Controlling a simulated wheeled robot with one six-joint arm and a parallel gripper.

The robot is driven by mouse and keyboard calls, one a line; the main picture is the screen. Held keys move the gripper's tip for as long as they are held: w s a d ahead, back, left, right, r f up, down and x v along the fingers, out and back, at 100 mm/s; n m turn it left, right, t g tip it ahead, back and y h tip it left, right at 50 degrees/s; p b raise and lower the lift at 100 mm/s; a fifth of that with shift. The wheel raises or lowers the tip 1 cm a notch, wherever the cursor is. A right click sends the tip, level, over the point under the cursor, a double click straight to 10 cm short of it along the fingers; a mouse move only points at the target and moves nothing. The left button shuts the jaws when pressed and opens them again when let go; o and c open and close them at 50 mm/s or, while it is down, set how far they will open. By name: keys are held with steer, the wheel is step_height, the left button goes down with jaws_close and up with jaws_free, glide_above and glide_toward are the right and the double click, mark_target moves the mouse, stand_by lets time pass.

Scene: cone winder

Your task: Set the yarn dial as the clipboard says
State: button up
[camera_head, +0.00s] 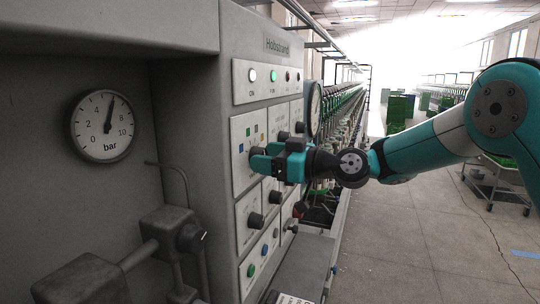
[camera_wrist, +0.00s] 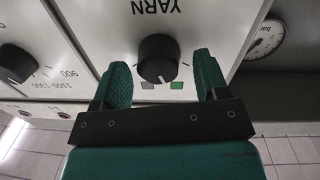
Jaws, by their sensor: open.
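The yarn dial is a round black knob (camera_wrist: 158,58) on a light panel, under the upside-down word YARN in the wrist view. A grey square and a green square show beside its lower edge, and a faint pale mark shows on its lower rim. My gripper (camera_wrist: 161,72) is open, with one teal finger on each side of the knob and visible gaps between. In the head view my gripper (camera_head: 260,161) is at the panel and hides the knob. A white printed sheet (camera_head: 292,299) is cut off at the bottom edge; I cannot tell if it is the clipboard.
Another black knob (camera_wrist: 16,62) with a number scale is on the neighbouring panel. More knobs and buttons (camera_head: 255,221) surround my gripper on the cabinet front. A bar gauge (camera_head: 103,126) is in the recess at left. The floor (camera_head: 425,235) at right is open.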

steer(key=c, duration=0.9)
steer(key=shift+m+b, duration=0.3)
steer(key=shift+m, duration=0.1)
steer(key=shift+r+m+b, duration=0.15)
steer(key=shift+m+b, duration=0.45)
steer(key=shift+m, duration=2.8)
